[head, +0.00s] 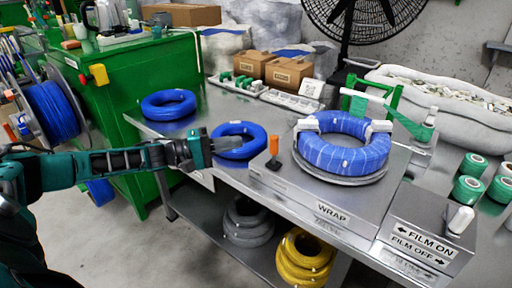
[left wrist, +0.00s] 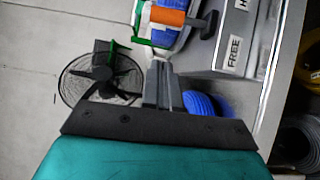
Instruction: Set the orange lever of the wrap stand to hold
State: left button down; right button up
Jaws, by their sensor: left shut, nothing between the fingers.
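The orange lever (head: 274,146) stands up from a dark pivot at the left end of the grey wrap stand (head: 318,198). It also shows at the top of the left wrist view (left wrist: 166,16), near a FREE label (left wrist: 235,53) and a second label cut off after "H". I cannot tell which label the lever is set to. A blue cable coil (head: 342,145) with white clips sits on the stand's round plate. My left gripper (head: 238,143) is shut and empty, left of the lever and apart from it. My right gripper is out of view.
Two loose blue coils (head: 168,104) lie on the bench to the left, one behind my left gripper. A film control box (head: 425,232) with a white switch stands at the right. Green film rolls (head: 468,188) are beyond it. Grey and yellow coils (head: 304,258) lie below.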

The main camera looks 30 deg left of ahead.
aim_at(274, 150)
pick_arm(q)
jog(key=w+d, duration=0.1)
jog(key=d, duration=0.1)
jog(key=w+d, duration=0.1)
jog(key=d, duration=0.3)
jog(key=shift+w+r+b, duration=0.1)
jog(key=shift+w+b, duration=0.2)
jog(key=shift+w, duration=0.1)
